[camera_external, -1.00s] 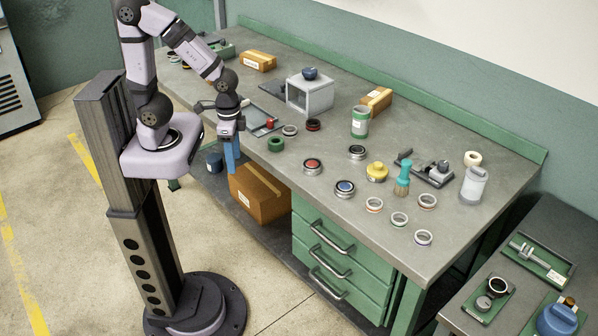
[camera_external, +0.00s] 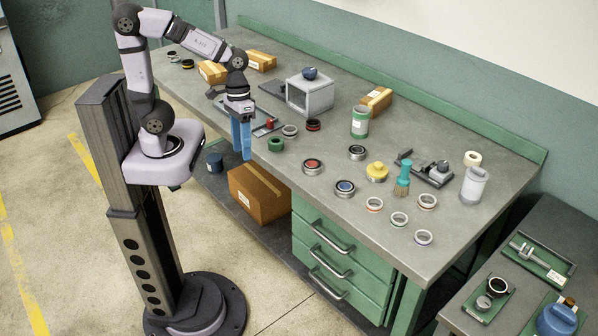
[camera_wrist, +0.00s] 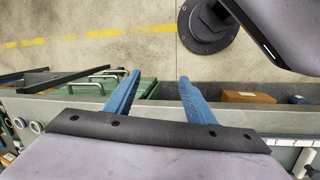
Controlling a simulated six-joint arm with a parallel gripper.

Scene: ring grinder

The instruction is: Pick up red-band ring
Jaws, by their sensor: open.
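A red-centred round part (camera_external: 312,166), a blue-centred one (camera_external: 345,188), a yellow pot (camera_external: 377,172) and a teal brush (camera_external: 403,178) stand nearby.

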